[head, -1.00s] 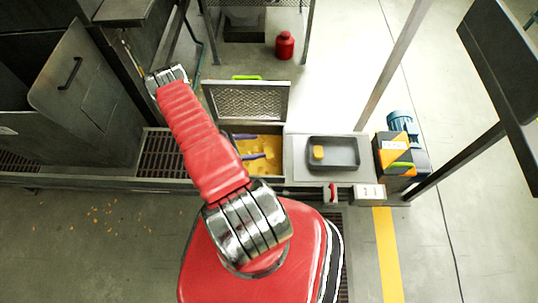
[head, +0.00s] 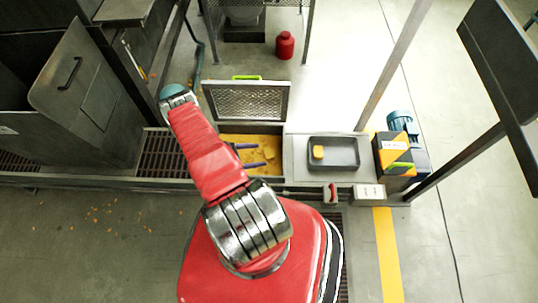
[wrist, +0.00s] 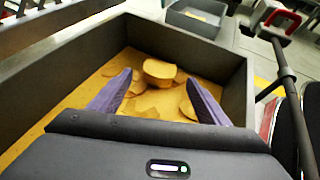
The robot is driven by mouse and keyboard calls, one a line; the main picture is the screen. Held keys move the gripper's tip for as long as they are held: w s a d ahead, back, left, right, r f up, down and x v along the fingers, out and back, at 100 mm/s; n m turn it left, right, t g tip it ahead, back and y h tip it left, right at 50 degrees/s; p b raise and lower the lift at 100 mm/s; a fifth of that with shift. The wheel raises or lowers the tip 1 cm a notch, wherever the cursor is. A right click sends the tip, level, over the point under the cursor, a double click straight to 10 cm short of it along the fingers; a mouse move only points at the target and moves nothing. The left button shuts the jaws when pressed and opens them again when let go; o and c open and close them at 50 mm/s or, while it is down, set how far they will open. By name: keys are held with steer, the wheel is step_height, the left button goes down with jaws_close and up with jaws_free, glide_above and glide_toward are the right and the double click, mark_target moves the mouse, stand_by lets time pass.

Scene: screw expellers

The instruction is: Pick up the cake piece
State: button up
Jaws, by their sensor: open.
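A thick, rounded yellow cake piece (wrist: 159,70) lies on the yellow bed in a dark open bin, among thinner flakes and broken pieces (wrist: 187,108). In the head view the bin (head: 252,140) shows behind my arm. My gripper (head: 262,154) is over the bin with its two purple fingers apart. In the wrist view my gripper (wrist: 160,84) has nothing held between its fingers. The thick piece shows just beyond and between the fingertips. I cannot tell how high the fingers are above the bed.
The bin's walls (wrist: 240,88) surround the fingers. A raised mesh lid (head: 247,101) stands behind the bin. A grey tray (head: 345,164) to the right holds another yellow piece (head: 318,152). A labelled box (head: 394,152) and a post (head: 397,60) stand farther right.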

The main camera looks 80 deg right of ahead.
mark_target(268, 153)
steer(key=shift+s+d+f, duration=0.15)
steer(key=shift+s+d, duration=0.15)
steer(key=shift+s, duration=0.05)
steer(key=shift+x, duration=3.15)
steer(key=shift+a, duration=0.1)
steer(key=shift+c, duration=0.2)
steer(key=c, duration=1.1)
steer(key=shift+c, duration=0.2)
steer(key=shift+r, duration=5.05)
